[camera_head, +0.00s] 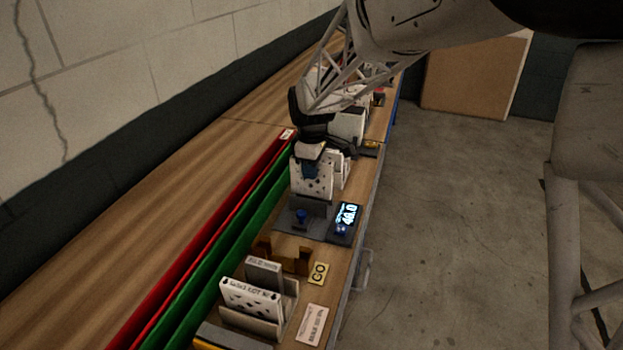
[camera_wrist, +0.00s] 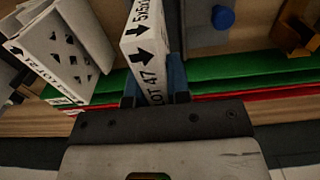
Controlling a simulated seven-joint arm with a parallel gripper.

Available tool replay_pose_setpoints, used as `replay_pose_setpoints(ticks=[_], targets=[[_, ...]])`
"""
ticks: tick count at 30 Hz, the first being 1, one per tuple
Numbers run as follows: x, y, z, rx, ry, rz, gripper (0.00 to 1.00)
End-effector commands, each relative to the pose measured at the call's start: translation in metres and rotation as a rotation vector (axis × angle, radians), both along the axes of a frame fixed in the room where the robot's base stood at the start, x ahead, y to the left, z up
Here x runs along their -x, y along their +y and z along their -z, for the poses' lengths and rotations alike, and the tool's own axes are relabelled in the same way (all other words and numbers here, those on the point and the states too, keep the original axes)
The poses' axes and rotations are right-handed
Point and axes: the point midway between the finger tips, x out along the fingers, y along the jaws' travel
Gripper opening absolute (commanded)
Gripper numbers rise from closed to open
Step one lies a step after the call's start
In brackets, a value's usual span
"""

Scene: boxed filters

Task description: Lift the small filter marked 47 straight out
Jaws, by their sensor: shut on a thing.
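A small white filter box marked LOT 47 (camera_wrist: 143,47), with black arrows on its narrow face, stands between the blue fingers of my gripper (camera_wrist: 155,86) in the wrist view. The fingers are shut on its two sides. In the head view my gripper (camera_head: 311,166) points down over a white box with dark marks (camera_head: 300,184), which appears to be this filter. Its lower edge is partly hidden, so I cannot tell whether it is clear of its support.
Another white filter box (camera_wrist: 58,55) stands left in the wrist view. A grey fixture with a blue knob (camera_head: 302,216) and a lit display (camera_head: 347,215) is in front. Green (camera_head: 215,255) and red (camera_head: 180,275) rails run along the bench. Boxes in a holder (camera_head: 250,298) stand nearer.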

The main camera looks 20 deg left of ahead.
Motion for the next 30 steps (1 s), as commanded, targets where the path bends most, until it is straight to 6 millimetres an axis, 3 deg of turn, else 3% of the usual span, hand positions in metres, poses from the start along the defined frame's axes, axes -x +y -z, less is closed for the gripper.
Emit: replay_pose_setpoints(ticks=[6,12,30], targets=[[0.000,0.000,-0.033,0.000,-0.001,0.000,0.00],[0.000,0.000,-0.050,0.000,0.000,0.000,0.00],[0.000,0.000,-0.054,0.000,0.001,0.000,0.00]])
